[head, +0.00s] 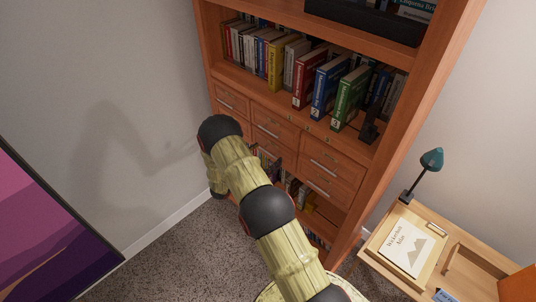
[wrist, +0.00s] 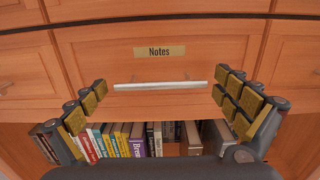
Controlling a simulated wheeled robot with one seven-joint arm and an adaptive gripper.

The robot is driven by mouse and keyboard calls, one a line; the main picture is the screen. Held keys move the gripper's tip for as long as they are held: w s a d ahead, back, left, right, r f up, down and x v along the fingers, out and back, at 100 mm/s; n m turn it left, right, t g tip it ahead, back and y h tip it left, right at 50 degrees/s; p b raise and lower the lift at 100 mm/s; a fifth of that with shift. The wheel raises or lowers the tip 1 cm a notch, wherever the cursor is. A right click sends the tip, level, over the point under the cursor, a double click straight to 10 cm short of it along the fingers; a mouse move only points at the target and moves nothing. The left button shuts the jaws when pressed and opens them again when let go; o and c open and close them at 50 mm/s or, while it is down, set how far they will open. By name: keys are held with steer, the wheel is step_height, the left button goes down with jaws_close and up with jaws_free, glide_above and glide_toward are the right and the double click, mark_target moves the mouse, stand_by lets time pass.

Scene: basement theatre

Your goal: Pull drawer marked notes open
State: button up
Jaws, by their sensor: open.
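The drawer marked Notes (wrist: 215,55) fills the middle of the wrist view and looks shut. My gripper (wrist: 160,82) is open, with one padded finger to the left of the handle and one to the right. The handle lies between the fingers, apart from both. In the head view my arm covers this part of the bookcase, and most of the gripper is hidden.
The wooden bookcase (head: 425,112) has other drawers (head: 323,162) alongside and above, and books on shelves. An open shelf of books (wrist: 140,140) lies directly below. A small desk (head: 380,248) with a lamp (head: 432,160) stands at the right. Carpet to the left is clear.

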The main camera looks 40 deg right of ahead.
steer(key=shift+d, duration=0.15)
steer(key=shift+c, duration=1.1)
steer(key=c, duration=1.4)
steer(key=a, duration=0.6)
steer(key=s+a, duration=0.1)
steer(key=a, duration=1.2)
steer(key=shift+s+a, duration=0.2)
steer(key=shift+s, duration=0.15)
steer(key=shift+c, duration=0.2)
steer(key=o, duration=1.7)
steer(key=shift+c, duration=0.2)
steer(key=a, duration=1.2)
steer(key=shift+s, duration=0.4)
